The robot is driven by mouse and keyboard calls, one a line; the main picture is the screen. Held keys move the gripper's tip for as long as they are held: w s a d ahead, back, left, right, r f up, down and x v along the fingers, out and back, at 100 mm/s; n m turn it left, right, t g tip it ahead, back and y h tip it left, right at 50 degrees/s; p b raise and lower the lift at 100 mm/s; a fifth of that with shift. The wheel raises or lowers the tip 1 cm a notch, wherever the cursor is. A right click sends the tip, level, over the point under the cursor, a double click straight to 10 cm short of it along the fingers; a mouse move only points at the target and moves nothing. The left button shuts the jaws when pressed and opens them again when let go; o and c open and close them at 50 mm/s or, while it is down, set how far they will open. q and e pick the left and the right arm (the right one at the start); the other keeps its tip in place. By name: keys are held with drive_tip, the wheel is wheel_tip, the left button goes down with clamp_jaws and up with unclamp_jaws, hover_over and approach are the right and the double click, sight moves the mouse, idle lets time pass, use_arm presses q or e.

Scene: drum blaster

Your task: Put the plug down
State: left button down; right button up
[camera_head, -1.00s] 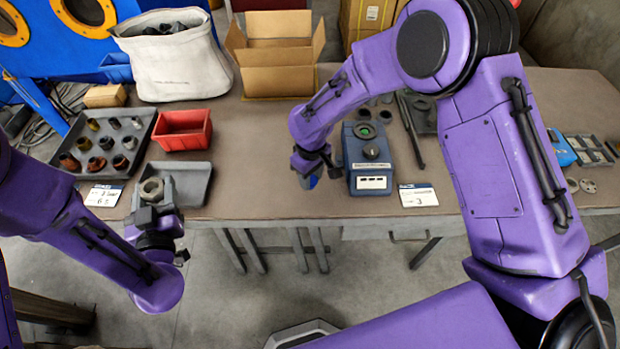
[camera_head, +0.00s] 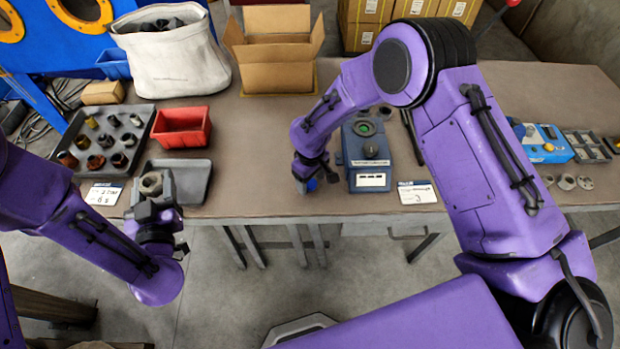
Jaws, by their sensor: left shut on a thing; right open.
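My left gripper (camera_head: 157,207) is at the front left edge of the table, at the left end of a small dark grey tray (camera_head: 190,183). It is shut on a round, grey-beige plug (camera_head: 151,182) with a dark hole in its top. The plug is at the tray's left side; I cannot tell whether it touches the tray. My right gripper (camera_head: 309,178) points down beside the left side of a dark blue gauge device (camera_head: 366,152). It is open, and its fingertips are small and partly hidden. A small blue patch shows below it.
A larger tray (camera_head: 73,133) of several fittings and a red bin (camera_head: 182,128) stand behind the small tray. A white bag (camera_head: 172,62) and an open carton (camera_head: 276,66) are at the back. A blue box (camera_head: 546,143) is at right. The table between red bin and device is clear.

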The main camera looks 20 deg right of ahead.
sight(311, 182)
drive_tip(key=shift+r, duration=0.6)
wheel_tip(311, 182, up, 11)
drive_tip(key=b, duration=0.2)
drive_tip(key=shift+r, duration=0.15)
